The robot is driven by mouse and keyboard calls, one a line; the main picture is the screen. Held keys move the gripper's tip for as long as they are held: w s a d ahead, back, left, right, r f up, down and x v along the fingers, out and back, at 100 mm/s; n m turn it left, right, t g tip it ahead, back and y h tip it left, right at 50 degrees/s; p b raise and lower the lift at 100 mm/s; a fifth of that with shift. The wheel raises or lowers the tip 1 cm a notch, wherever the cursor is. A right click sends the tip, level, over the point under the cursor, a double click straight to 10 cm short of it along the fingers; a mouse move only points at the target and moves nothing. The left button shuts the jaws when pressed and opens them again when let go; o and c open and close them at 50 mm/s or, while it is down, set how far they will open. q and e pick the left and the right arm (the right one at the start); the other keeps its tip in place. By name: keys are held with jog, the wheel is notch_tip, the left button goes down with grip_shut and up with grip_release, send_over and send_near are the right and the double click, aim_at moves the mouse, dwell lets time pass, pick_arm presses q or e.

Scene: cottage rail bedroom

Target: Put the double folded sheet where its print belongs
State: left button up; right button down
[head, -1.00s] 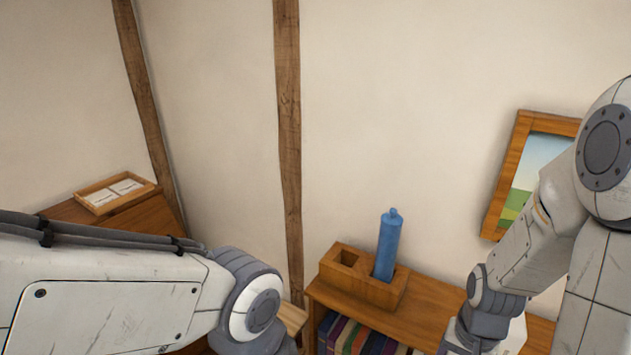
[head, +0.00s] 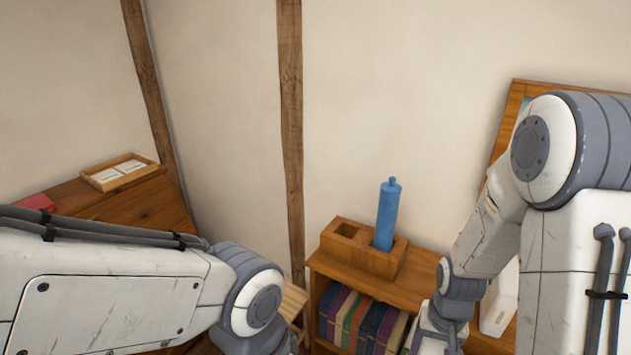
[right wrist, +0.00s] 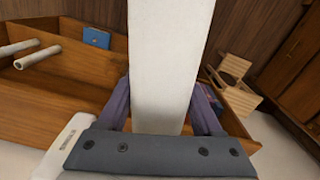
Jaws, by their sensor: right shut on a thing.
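My right gripper (right wrist: 162,108) is shut on a plain white panel, which I take to be the folded sheet (right wrist: 168,50). In the right wrist view the sheet runs upward from between the two fingers to the top edge. No print shows on the side facing that camera. In the head view my right arm reaches down to the shelf's right part, and its fingers are not clear there. My left arm enters the head view from the left, but its gripper is out of view.
A shelf (head: 420,278) holds a wooden block holder (head: 345,238) with a blue bottle (head: 388,215), and books (head: 350,318) below. A white box (head: 498,300) is behind my right arm. A tray of cards (head: 118,172) and a red thing (head: 36,202) are left. A stool (right wrist: 235,85) stands right.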

jog(key=w+a+f+n+b, duration=0.2)
jog(key=f, duration=0.4)
jog(key=w+a+f+n+b, duration=0.1)
jog(key=w+a+f+b, duration=0.1)
jog(key=f, duration=0.4)
jog(key=shift+w+a+n+b, duration=0.35)
jog(key=shift+w+n+b, duration=0.05)
jog(key=shift+b, duration=0.3)
jog(key=shift+r, duration=0.1)
